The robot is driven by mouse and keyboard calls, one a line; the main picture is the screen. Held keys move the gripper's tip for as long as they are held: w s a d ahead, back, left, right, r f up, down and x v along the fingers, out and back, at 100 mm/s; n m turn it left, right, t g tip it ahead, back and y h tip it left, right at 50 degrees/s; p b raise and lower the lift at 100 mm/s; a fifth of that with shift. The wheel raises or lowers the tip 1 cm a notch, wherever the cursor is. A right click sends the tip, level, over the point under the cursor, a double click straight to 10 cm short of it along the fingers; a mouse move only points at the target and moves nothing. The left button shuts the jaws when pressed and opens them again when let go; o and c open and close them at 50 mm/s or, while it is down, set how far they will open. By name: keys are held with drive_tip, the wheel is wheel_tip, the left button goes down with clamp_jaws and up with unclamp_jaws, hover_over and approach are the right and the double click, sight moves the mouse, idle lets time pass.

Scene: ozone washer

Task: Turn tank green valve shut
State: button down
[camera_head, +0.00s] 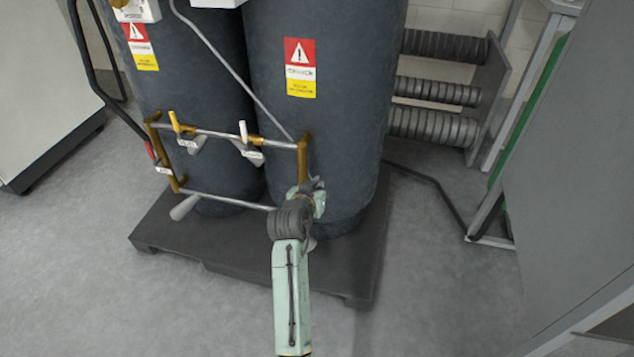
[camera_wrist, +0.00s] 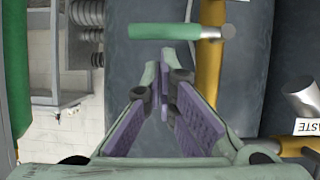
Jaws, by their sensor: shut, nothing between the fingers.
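The green valve handle (camera_wrist: 165,31) shows in the wrist view as a green bar lying across the picture, just beyond my fingertips. Its right end meets a metal stem in front of the brass-coloured pipe (camera_wrist: 209,70). My gripper (camera_wrist: 164,78) has purple-padded fingers that come together at the tips with nothing between them. A small gap shows between the fingertips and the handle in the picture; I cannot tell the depth. In the head view my gripper (camera_head: 307,192) is at the lower right corner of the pipe frame, and the green handle cannot be made out there.
Two dark tanks (camera_head: 325,110) stand on a dark pallet (camera_head: 230,255). A yellow valve handle (camera_head: 175,122) and a white one (camera_head: 244,132) sit on the upper pipe. Ribbed hoses (camera_head: 433,125) and a grey cabinet (camera_head: 585,180) are at the right. Open floor lies in front.

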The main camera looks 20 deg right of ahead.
drive_tip(key=shift+s+d+f+m, duration=0.15)
drive_tip(key=shift+f+m, duration=0.15)
drive_tip(key=shift+f, duration=0.3)
